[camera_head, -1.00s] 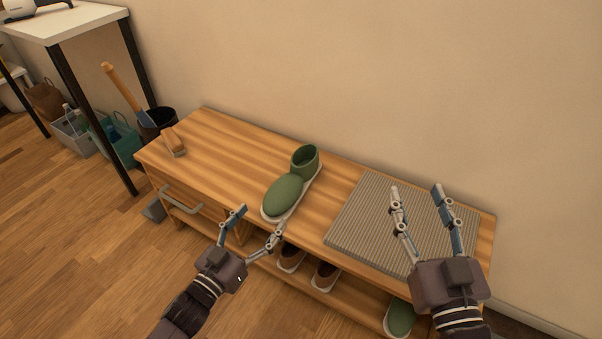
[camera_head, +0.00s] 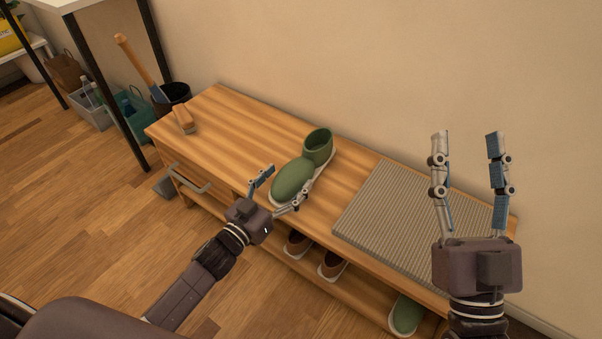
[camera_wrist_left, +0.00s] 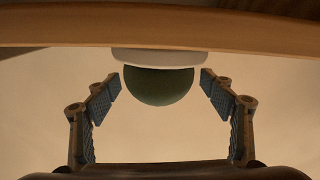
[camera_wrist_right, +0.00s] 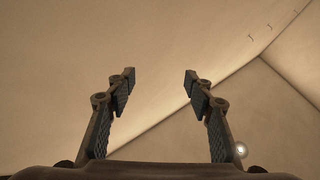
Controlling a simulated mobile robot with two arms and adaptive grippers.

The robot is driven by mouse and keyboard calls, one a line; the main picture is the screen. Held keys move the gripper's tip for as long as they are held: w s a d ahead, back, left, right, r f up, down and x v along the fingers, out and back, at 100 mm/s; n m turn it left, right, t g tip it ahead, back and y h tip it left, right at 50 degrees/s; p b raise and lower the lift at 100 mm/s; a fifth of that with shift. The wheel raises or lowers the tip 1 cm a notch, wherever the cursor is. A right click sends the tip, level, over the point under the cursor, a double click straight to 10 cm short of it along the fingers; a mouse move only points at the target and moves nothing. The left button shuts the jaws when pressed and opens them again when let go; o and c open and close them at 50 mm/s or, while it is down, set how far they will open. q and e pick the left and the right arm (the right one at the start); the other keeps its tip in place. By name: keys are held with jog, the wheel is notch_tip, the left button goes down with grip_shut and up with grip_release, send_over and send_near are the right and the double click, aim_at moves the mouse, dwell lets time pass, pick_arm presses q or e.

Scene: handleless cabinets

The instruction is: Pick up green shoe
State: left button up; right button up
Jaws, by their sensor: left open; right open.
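A green shoe (camera_head: 293,178) with a pale sole stands on the wooden bench top, its toe toward the front edge and its open ankle toward the wall. My left gripper (camera_head: 284,181) is open at the toe end. In the left wrist view the shoe's rounded toe (camera_wrist_left: 160,87) shows upside down, centred between the two spread fingers, with a gap on each side. I see no contact there. My right gripper (camera_head: 468,136) is open and empty, raised in front of the wall. Another green shoe (camera_head: 405,314) is on the shelf below.
A grey ribbed mat (camera_head: 385,217) covers the bench's right part. A brush (camera_head: 183,118) lies at the left end, near a dark bucket (camera_head: 172,96). Brown shoes (camera_head: 332,264) are on the lower shelf.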

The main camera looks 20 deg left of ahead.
pick_arm(q)
jog(key=shift+x, duration=1.05)
jog(key=c, duration=1.5)
pick_arm(e)
jog(key=s+r, duration=0.1)
jog(key=s+r+t+y, duration=0.1)
jog(key=shift+s+d+r+t, duration=0.1)
jog(key=shift+d+r+t, duration=0.05)
jog(key=shift+r+t, duration=0.15)
